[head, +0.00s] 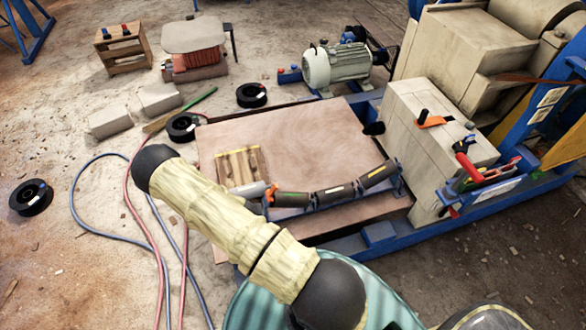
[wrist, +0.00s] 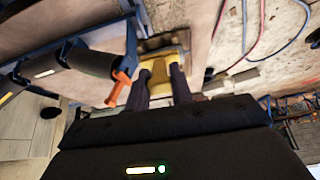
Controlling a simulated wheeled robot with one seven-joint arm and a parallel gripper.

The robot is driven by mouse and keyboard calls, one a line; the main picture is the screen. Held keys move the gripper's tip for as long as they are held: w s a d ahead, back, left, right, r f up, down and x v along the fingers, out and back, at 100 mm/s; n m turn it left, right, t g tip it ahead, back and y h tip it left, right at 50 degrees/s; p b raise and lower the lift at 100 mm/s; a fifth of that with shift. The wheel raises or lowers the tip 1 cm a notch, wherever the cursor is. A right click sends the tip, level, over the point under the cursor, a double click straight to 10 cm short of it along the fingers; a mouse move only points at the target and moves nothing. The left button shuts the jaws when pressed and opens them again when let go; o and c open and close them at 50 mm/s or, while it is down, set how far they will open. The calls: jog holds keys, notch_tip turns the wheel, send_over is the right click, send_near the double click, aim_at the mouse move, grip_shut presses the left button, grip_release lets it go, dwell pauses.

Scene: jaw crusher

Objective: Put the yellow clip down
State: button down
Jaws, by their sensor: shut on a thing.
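In the wrist view my gripper (wrist: 160,82) is shut on the yellow clip (wrist: 159,72), which sits between the two dark fingers. Beyond the clip is a brown wooden board; I cannot tell whether the clip touches it. In the head view my pale, ribbed arm crosses the middle, and neither my gripper nor the clip can be made out there.
A brown sheet (head: 305,135) carries a small wooden pallet (head: 238,165) and a row of dark rollers (head: 335,193) on a blue frame. An orange clip (head: 270,193) is at the rollers' left end; it also shows in the wrist view (wrist: 119,88). Hoses (head: 90,215) lie left.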

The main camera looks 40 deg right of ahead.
jog(key=w+f+m+b, duration=0.1)
jog(key=b, duration=0.1)
jog(key=w+d+f+m+h+b, duration=0.1)
jog(key=f+m+b, duration=0.1)
jog(key=w+d+f+m+g+b, duration=0.1)
jog(key=f+m+b, duration=0.1)
jog(key=b, duration=0.1)
jog(key=shift+w+d+f+h, duration=0.15)
jog(key=shift+w+h, duration=0.1)
jog(key=shift+h, duration=0.15)
jog(key=w+a+f+m+g+h+b, duration=0.1)
jog(key=w+a+f+m+g+b, duration=0.2)
jog(key=m+b, duration=0.9)
jog(key=a+f+g+b, duration=0.3)
jog(key=a+f+b, duration=0.1)
jog(key=a+b, duration=0.1)
jog(key=shift+m+h+b, duration=0.3)
jog(key=shift+f, duration=0.15)
notch_tip(320, 180, down, 6)
jog(key=b, duration=0.2)
jog(key=shift+f, duration=0.15)
jog(key=shift+f+b, duration=0.55)
jog(key=shift+f, duration=1.25)
